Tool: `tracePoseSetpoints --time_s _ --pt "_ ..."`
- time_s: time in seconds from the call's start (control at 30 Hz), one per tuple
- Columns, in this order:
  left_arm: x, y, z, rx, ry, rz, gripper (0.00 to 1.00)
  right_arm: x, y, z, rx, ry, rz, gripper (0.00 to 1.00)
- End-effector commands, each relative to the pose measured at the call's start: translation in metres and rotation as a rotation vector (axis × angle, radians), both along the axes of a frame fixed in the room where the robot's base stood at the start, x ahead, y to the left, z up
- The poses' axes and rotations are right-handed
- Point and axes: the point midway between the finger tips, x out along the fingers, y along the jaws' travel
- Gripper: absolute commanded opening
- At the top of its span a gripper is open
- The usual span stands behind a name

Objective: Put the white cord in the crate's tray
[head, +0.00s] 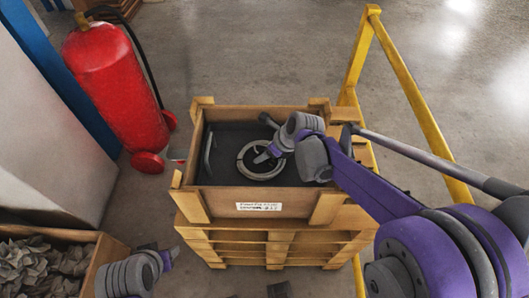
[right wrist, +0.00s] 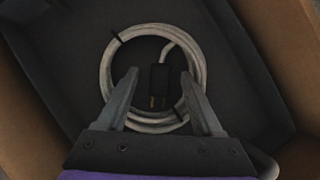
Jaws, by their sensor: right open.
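The white cord (head: 243,165) is a coil lying on the dark floor of the tray (head: 222,168) inside the wooden crate (head: 200,206). The right wrist view shows the coil (right wrist: 107,65) held by dark ties, with a black plug (right wrist: 159,88) inside the ring. My right gripper (head: 268,153) is over the coil; in the right wrist view its fingers (right wrist: 159,80) are apart, with nothing gripped between them. Whether the fingertips touch the cord, I cannot tell. My left gripper (head: 167,258) is at the lower left, outside the crate, and its jaws are not clear.
A grey handle-like bar (head: 208,150) stands at the tray's left side. The crate sits on stacked pallets (head: 280,250). A red fire extinguisher (head: 117,85) stands to the left, a yellow rail (head: 415,95) to the right. A box of crumpled paper (head: 103,253) is at lower left.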

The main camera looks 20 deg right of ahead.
Motion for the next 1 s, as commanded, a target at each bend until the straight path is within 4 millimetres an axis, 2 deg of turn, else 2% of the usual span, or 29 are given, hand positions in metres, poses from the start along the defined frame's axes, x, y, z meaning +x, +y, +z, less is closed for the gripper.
tracePoseSetpoints --time_s 0.3,0.5,0.7,1.0 --pt "0.002 0.0 0.01 0.0 -0.003 0.0 0.5 -0.027 -0.021 0.06 0.0 0.001 -0.003 0.68" --pt "0.002 0.0 0.013 0.0 -0.005 0.0 0.5 -0.039 -0.03 0.086 0.0 0.0 -0.002 0.68" --pt "0.002 0.0 0.014 0.0 -0.005 0.0 0.5 -0.044 -0.033 0.095 0.001 0.001 0.0 0.68" --pt "0.002 0.0 0.014 0.0 -0.005 0.0 0.5 -0.044 -0.033 0.095 0.001 0.001 0.0 0.68"
